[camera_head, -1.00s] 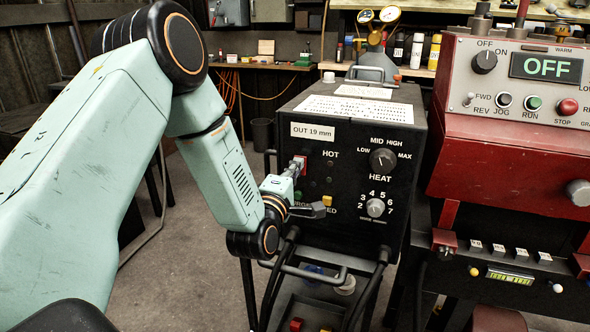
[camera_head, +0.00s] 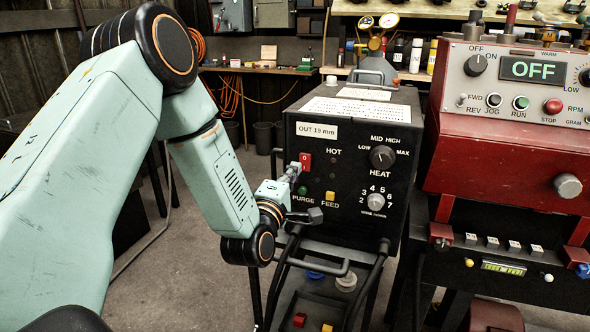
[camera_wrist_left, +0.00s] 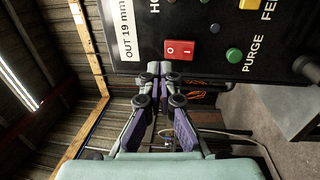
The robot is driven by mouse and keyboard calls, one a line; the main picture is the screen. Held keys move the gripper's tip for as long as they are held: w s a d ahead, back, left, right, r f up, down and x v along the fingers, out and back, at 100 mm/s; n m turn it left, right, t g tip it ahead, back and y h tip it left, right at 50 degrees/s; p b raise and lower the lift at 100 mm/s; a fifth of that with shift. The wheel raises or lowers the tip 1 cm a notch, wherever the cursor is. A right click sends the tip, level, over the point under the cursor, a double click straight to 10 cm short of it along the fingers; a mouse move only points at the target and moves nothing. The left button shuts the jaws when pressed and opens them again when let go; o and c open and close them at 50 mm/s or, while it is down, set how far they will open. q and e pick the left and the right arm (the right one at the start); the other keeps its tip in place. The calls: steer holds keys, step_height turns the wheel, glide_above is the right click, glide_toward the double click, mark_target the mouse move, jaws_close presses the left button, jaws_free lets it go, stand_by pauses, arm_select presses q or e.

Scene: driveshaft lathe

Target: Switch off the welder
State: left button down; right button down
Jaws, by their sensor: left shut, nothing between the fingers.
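The welder (camera_head: 350,160) is a black box with a label "OUT 19 mm", a HEAT knob (camera_head: 382,157) and a numbered knob (camera_head: 375,202). Its red rocker switch (camera_head: 305,160), marked 0 and I, is on the left of the front panel. The switch also shows in the left wrist view (camera_wrist_left: 179,50). My left gripper (camera_head: 296,168) is shut and empty, its tips at or just below the switch in the head view. In the left wrist view its fingertips (camera_wrist_left: 159,68) are just beside the switch; contact cannot be told. My right gripper is not in view.
A green PURGE button (camera_head: 302,190) and a yellow FEED button (camera_head: 330,197) sit just below the switch. A red lathe (camera_head: 500,155) with an "OFF" display stands close on the right. Cables hang below the welder. Floor at the left is clear.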

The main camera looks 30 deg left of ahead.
arm_select(q)
steer(key=r+p+v, duration=0.1)
steer(key=v, duration=0.6)
steer(key=shift+s+r, duration=0.25)
steer(key=shift+r, duration=0.1)
steer(key=shift+s, duration=0.2)
steer(key=shift+w+d, duration=0.1)
steer(key=shift+w, duration=0.05)
